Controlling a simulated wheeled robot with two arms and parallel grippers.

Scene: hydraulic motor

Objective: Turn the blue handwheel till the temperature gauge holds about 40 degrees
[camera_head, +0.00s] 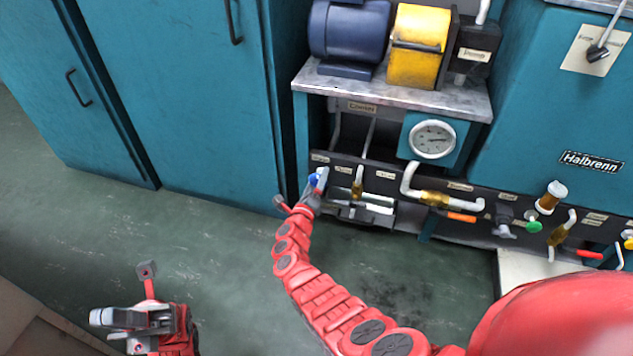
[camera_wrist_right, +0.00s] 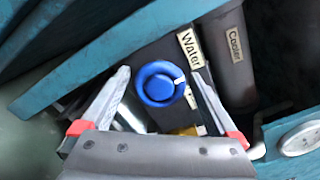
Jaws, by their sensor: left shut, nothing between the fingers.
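The blue handwheel (camera_head: 313,180) is on the dark panel below the bench, at its left end. In the right wrist view the blue handwheel (camera_wrist_right: 157,84) is a round knob with a white mark at its right edge, below a "Water" label (camera_wrist_right: 190,48). My right gripper (camera_head: 319,187) is at the wheel. Its fingers (camera_wrist_right: 160,76) are spread on either side of the wheel, with small gaps showing. The round white gauge (camera_head: 432,139) is on a teal plate to the right; its reading is too small to tell. My left gripper (camera_head: 105,318) is shut and empty, low at the left.
A blue motor (camera_head: 349,30) and a yellow guard (camera_head: 418,45) stand on the bench above. Pipes and an orange-handled valve (camera_head: 460,217) lie to the right, then a green knob (camera_head: 534,227). Teal cabinets (camera_head: 180,90) stand at the left. The green floor (camera_head: 200,235) between is clear.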

